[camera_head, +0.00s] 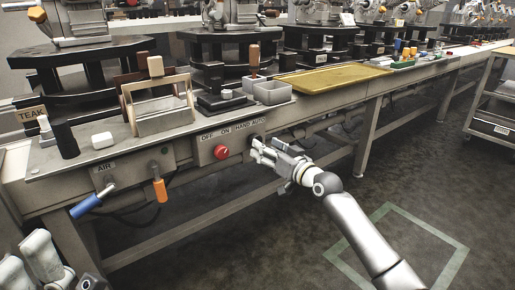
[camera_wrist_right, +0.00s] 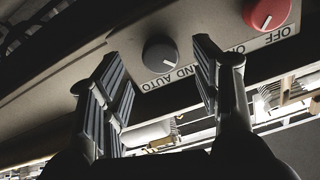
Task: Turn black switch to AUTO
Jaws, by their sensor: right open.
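The black switch (camera_wrist_right: 160,53) is a round dark knob on the grey panel front. Its label reads HAND and AUTO and looks upside down in the right wrist view. Which word the knob points at, I cannot tell. My right gripper (camera_wrist_right: 157,74) is open, with one finger on each side of the knob in that view; no contact can be made out. In the head view the right gripper (camera_head: 260,148) is at the panel just below the HAND AUTO label and hides most of the switch. My left gripper (camera_head: 28,264) is partly in view at the bottom left corner.
A red knob (camera_head: 221,152) marked OFF and ON is left of the switch; it also shows in the wrist view (camera_wrist_right: 266,13). Blue (camera_head: 86,206) and orange (camera_head: 160,190) handles stick out below the bench edge. A yellow tray (camera_head: 335,79) lies on top. The floor is clear.

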